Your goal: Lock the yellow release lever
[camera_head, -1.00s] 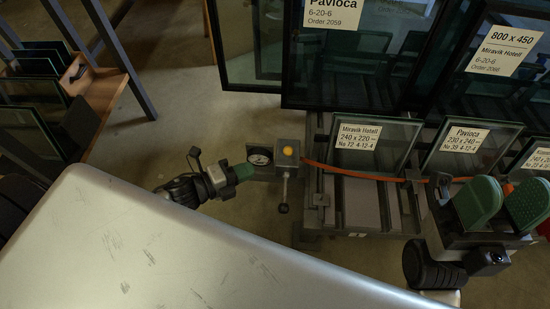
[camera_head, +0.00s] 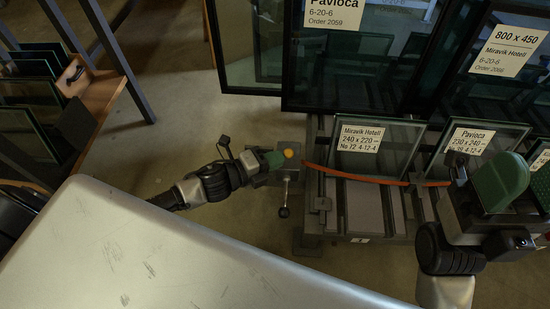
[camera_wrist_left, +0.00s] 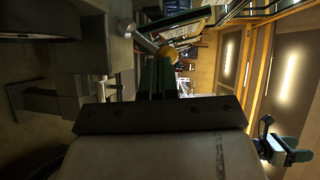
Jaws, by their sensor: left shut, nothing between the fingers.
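A lever with a dark ball end (camera_head: 283,212) hangs down from this block. I cannot tell whether the yellow knob is part of the release lever. In the left wrist view the yellow knob (camera_wrist_left: 165,56) shows just beyond the shut fingers (camera_wrist_left: 157,77). My right gripper (camera_head: 521,186) is open, its green pads apart, at the right.
Larger dark panes (camera_head: 345,75) stand behind. My silver body panel (camera_head: 180,255) fills the lower left. A wooden rack (camera_head: 90,85) with panes stands at far left.

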